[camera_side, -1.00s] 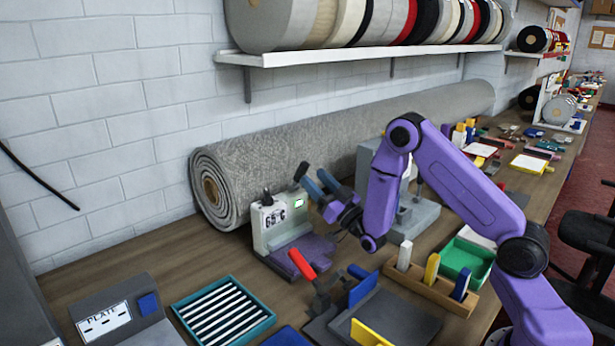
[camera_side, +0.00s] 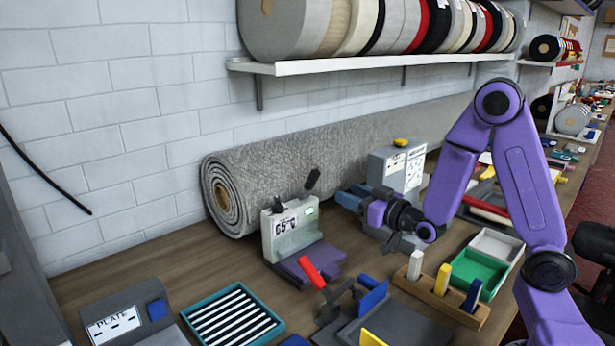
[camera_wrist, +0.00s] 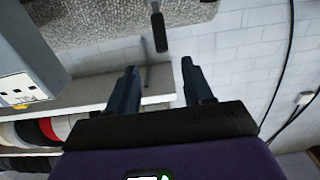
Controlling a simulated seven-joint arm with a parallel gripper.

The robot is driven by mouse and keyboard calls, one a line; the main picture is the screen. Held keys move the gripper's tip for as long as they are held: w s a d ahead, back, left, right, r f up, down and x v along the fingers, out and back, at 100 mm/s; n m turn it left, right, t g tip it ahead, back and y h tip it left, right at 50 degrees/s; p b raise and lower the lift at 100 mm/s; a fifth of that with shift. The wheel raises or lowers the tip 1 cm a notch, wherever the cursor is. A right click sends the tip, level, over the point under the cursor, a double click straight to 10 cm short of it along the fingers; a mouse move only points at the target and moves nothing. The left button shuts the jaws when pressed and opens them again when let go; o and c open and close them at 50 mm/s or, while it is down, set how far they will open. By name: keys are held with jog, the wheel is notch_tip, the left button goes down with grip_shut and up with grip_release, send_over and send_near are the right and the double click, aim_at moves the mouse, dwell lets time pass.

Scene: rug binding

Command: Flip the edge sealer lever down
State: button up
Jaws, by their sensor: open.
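The edge sealer (camera_side: 283,232) is a pale grey unit with a "65°C" panel and a purple-grey bed, left of centre in the side view. Its black lever (camera_side: 312,180) stands raised, leaning a little right. A dark handle that looks like this lever (camera_wrist: 159,32) shows upside down at the top middle of the wrist view. My gripper (camera_side: 346,196) is right of the lever, apart from it, with its blue fingers pointing left towards it. In the wrist view my gripper (camera_wrist: 158,68) is open and empty, the handle lying beyond the gap between the fingertips.
A grey box machine with a yellow knob (camera_side: 400,143) stands just behind my gripper. A red-handled tool (camera_side: 312,272) and a wooden block holder (camera_side: 437,296) are in front. The rolled rug (camera_side: 290,165) lies behind, below the shelf (camera_side: 370,62).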

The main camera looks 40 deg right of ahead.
aim_at(310, 184)
jog(key=w, duration=1.6)
grip_shut()
